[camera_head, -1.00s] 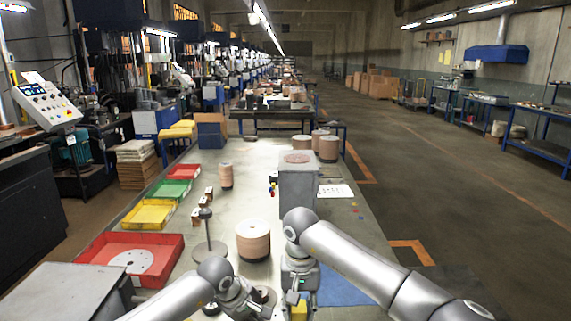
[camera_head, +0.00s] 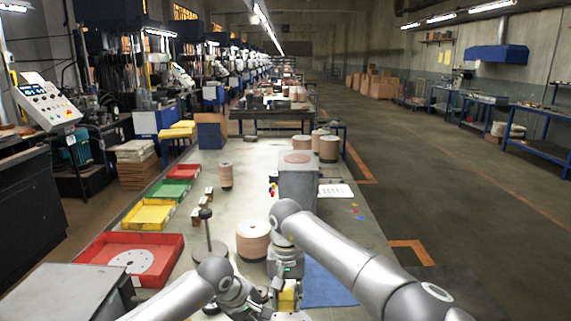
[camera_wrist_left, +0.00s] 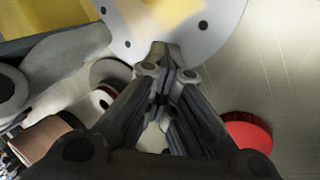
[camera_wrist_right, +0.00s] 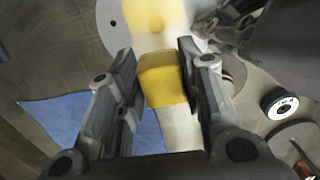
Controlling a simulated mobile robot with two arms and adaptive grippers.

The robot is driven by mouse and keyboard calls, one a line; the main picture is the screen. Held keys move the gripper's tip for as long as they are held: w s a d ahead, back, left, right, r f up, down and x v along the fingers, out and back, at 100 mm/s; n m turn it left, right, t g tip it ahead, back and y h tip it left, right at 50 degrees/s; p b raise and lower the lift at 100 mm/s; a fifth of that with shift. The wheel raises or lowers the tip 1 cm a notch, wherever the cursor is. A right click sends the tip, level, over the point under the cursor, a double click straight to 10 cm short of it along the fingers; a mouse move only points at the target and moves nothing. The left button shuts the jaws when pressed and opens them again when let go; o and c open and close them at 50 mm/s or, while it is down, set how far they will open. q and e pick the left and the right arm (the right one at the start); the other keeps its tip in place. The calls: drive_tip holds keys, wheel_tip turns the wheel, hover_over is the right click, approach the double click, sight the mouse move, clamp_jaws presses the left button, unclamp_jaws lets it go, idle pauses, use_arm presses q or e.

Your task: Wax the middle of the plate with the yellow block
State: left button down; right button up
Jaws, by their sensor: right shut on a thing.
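The yellow block (camera_head: 287,299) is between the fingers of my right gripper (camera_head: 287,286), which is shut on it; the block also shows in the right wrist view (camera_wrist_right: 164,82). The pale round plate with small dark holes (camera_wrist_right: 112,22) lies just beyond the block in that view. A yellow smear (camera_wrist_right: 152,14) covers part of the plate's middle. In the left wrist view my left gripper's fingertips (camera_wrist_left: 166,72) meet at the rim of the plate (camera_wrist_left: 222,30), shut on it. The block's contact with the plate is hard to tell.
A blue mat (camera_head: 328,284) lies to the right of the right gripper. A stack of brown discs (camera_head: 253,240) and a round-based stand (camera_head: 207,250) are just behind the grippers. A red tray (camera_head: 160,278) holds another pale disc. A grey box (camera_head: 298,185) stands farther back.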

sight(286, 311)
drive_tip(key=shift+f, duration=2.35)
